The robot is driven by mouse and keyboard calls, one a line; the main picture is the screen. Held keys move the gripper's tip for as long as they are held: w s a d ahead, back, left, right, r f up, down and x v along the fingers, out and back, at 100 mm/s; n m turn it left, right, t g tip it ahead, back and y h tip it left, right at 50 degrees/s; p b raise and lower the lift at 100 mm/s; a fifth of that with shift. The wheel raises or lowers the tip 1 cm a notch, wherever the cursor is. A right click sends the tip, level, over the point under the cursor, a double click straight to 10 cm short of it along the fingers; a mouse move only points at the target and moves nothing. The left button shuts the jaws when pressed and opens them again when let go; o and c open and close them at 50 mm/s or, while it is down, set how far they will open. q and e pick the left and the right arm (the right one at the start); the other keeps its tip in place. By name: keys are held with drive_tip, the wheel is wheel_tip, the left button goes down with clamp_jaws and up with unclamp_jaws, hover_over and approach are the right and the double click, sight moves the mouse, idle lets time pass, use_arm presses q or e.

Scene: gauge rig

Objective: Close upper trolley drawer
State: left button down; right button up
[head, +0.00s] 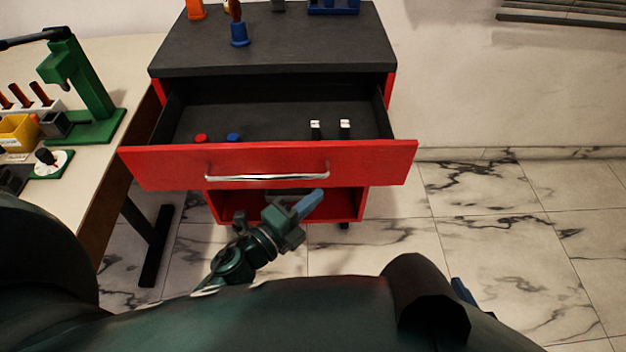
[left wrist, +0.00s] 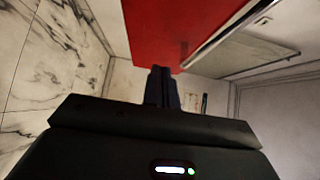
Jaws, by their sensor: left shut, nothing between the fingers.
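The red trolley has a dark grey top (head: 270,45). Its upper drawer (head: 270,158) stands pulled out toward me, with a silver bar handle (head: 267,177) on the red front. Inside lie a red piece, a blue piece and two small black-and-white pieces. My left gripper (head: 308,203) is in front of the trolley, just below the drawer front and to the right of the handle's middle. Its fingers are shut and empty. In the left wrist view the shut fingers (left wrist: 161,86) point toward the red drawer front (left wrist: 180,25); I cannot tell if they touch. My right gripper does not show clearly.
A table (head: 100,195) stands at the left with a green stand (head: 85,90), a yellow bin (head: 18,133) and other parts. On the trolley top are orange and blue items. Below the drawer is an open red compartment (head: 235,207). The marble floor at right is clear.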

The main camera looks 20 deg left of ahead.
sight(312, 183)
use_arm(q)
drive_tip(key=w, duration=0.2)
drive_tip(key=w+a, duration=0.1)
drive_tip(key=w, duration=0.1)
drive_tip(key=shift+w, duration=0.1)
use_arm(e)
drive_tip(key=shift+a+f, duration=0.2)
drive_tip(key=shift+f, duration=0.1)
use_arm(q)
drive_tip(key=shift+w, duration=0.15)
